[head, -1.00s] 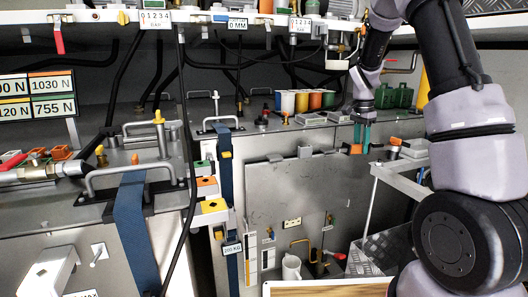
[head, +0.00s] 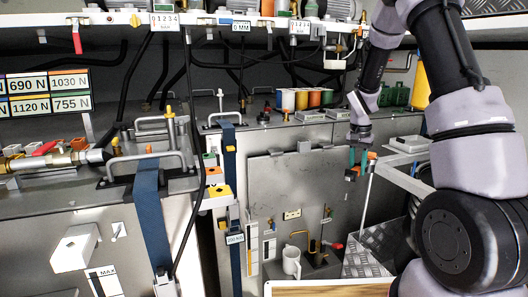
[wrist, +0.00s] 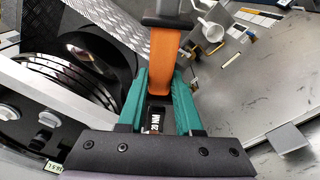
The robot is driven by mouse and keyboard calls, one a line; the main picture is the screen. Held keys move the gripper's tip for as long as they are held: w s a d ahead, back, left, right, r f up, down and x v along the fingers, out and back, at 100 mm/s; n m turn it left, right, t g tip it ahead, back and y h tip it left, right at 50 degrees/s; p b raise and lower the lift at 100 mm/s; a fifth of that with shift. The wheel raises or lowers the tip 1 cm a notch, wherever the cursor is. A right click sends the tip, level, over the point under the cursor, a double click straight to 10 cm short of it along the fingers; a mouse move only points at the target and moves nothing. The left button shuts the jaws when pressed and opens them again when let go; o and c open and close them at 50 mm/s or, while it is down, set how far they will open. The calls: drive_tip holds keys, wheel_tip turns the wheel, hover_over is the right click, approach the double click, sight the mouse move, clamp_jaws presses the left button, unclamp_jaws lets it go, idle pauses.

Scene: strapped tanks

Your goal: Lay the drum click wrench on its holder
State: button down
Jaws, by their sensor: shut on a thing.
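My gripper (head: 358,160) is low in front of the tank front, right of centre in the head view. In the wrist view its teal fingers (wrist: 160,105) are shut on a click wrench with an orange part (wrist: 165,60) and a black body whose label seems to read 20 NM. The wrench points away from the gripper, and its far end is dark. In the head view only a small orange piece of it (head: 372,155) shows clearly. I cannot tell for certain which fitting is its holder.
A white mug (head: 291,262) stands low near the panel. A pale metal rail (head: 400,178) is close to the right of the gripper. Blue straps (head: 148,220) cross the tanks.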

drive_tip(key=s+a+f+n, duration=0.3)
drive_tip(key=f+n, duration=0.4)
drive_tip(key=f, duration=0.1)
drive_tip(key=shift+s+a+y, duration=0.4)
